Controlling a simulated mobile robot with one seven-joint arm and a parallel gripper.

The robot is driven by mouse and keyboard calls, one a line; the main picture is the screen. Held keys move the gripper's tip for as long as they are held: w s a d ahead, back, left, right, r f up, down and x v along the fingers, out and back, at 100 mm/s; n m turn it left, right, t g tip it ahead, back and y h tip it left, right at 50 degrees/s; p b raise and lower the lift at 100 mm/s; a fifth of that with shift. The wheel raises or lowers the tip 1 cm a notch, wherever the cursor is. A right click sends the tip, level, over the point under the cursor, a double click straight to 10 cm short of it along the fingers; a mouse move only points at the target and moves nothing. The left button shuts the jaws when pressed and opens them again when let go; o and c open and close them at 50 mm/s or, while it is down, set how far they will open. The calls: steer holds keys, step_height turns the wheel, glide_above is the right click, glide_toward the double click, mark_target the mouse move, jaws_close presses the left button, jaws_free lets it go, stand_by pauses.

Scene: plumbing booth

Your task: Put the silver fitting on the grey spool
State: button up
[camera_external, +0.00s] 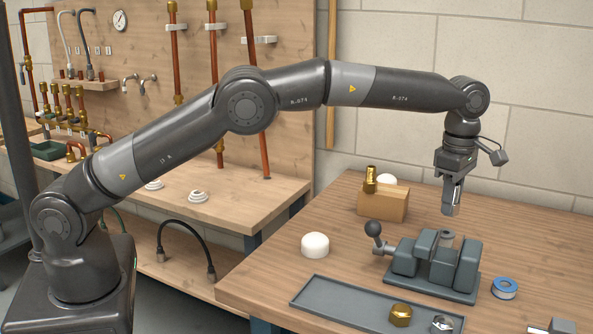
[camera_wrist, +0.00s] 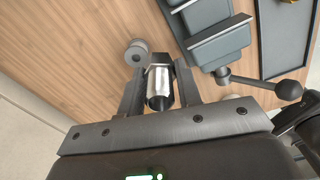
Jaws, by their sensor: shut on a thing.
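My gripper (camera_external: 451,198) is shut on the silver fitting (camera_external: 451,209) and holds it in the air above the table. In the wrist view the silver fitting (camera_wrist: 159,86) sits between the two fingers of my gripper (camera_wrist: 160,92). The grey spool (camera_external: 446,236) stands behind the vise in the external view, its lower part hidden. In the wrist view the grey spool (camera_wrist: 138,54) stands on the bare wood, just beyond the fitting and slightly left. The fitting is above the spool and apart from it.
The grey vise (camera_external: 437,262) with its ball-ended handle (camera_external: 374,229) stands close to the spool. A grey tray (camera_external: 335,301) holds brass and silver nuts. A wooden block (camera_external: 383,207) with a brass fitting (camera_external: 370,180), a white cap (camera_external: 315,245) and blue tape (camera_external: 504,288) are around.

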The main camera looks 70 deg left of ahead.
mark_target(446, 232)
steer(key=w+a+f, duration=0.1)
steer(key=a, duration=0.1)
steer(key=w+a+f, duration=0.2)
steer(key=shift+w, duration=0.15)
steer(key=shift+f, duration=2.05)
steer(key=shift+f, duration=0.1)
steer(key=o, duration=1)
steer(key=shift+o, duration=0.2)
